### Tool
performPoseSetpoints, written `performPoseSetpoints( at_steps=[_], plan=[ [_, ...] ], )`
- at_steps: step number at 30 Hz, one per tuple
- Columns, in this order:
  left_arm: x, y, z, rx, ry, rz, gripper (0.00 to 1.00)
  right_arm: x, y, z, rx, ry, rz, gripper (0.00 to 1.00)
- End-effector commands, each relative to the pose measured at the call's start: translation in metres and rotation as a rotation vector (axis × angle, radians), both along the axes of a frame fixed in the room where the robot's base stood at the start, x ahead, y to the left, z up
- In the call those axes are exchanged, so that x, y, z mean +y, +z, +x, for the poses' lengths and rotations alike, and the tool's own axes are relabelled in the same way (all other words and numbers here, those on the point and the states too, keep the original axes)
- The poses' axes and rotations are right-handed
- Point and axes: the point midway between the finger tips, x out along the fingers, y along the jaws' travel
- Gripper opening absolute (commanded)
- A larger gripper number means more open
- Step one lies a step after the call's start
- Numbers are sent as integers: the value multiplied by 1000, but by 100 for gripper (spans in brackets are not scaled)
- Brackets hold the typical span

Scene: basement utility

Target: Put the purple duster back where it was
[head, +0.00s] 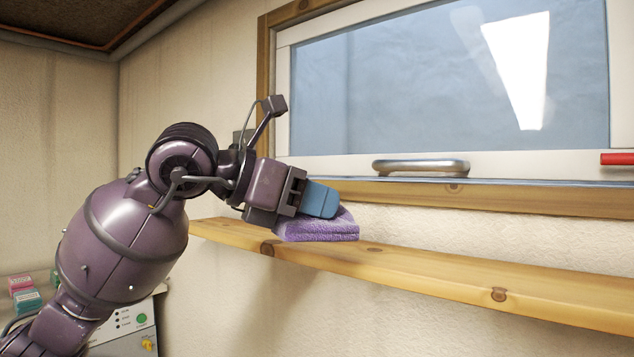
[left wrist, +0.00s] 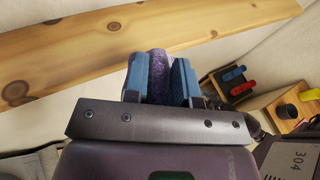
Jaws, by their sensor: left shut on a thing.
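The purple duster (head: 318,227) is a folded, fuzzy cloth at the left part of the wooden shelf (head: 430,268) under the window. My left gripper (head: 320,200) is shut on it, with blue fingertips at its top. In the head view the duster sits at the shelf's level; I cannot tell whether it rests on the wood. In the left wrist view the duster (left wrist: 158,78) shows between the two blue fingers, with the shelf (left wrist: 60,55) beyond. The fingers hide part of it. My right gripper is not in view.
The window (head: 450,80) with a metal handle (head: 420,167) is above the shelf. The shelf is bare to the right of the duster. A grey box with a green button (head: 142,319) and small cartons (head: 24,291) stand low at left. Wooden blocks with switches (left wrist: 234,84) show in the wrist view.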

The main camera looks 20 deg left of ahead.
Motion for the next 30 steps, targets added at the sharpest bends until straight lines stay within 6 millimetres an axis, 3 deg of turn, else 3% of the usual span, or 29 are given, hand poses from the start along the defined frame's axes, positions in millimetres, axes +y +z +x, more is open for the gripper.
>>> performPoseSetpoints(
  at_steps=[11, 30],
  plan=[
    [14, -94, -4, 7, 78, 2, 0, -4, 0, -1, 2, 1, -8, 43],
    [46, -307, -13, 12, 265, -5, 0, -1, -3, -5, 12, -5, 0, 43]
  ],
)
